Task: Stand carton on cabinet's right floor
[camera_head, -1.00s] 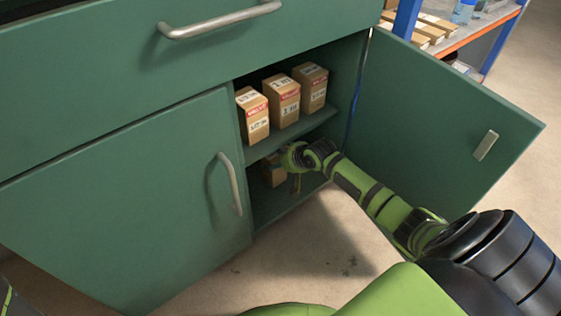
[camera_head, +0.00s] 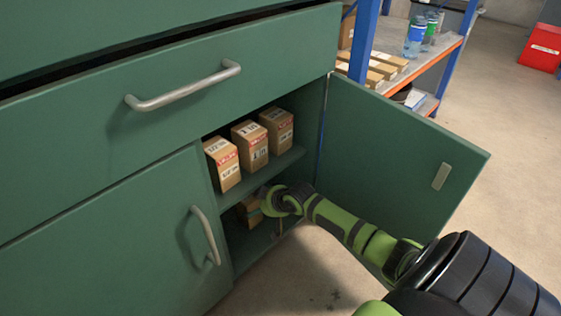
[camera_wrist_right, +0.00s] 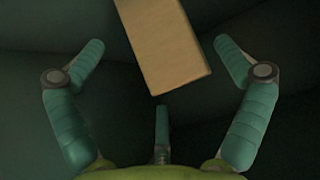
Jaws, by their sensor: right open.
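The cabinet (camera_head: 225,268) is green, with its right door (camera_head: 400,150) swung open. A brown carton (camera_head: 250,211) stands on the lower floor of the right compartment, partly hidden by my right gripper (camera_head: 264,212). In the right wrist view the carton (camera_wrist_right: 165,45) looks tilted in the picture, and its upper end is cut off by the frame. My right gripper (camera_wrist_right: 158,55) is open, its fingers spread to either side of the carton with gaps visible. The left gripper is not in view.
Three labelled cartons (camera_head: 250,146) stand on the shelf (camera_head: 282,163) above my right gripper. The closed left door (camera_head: 120,240) and its handle (camera_head: 206,235) are beside the opening. The open door flanks my right arm. A blue and orange rack (camera_head: 425,65) stands behind.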

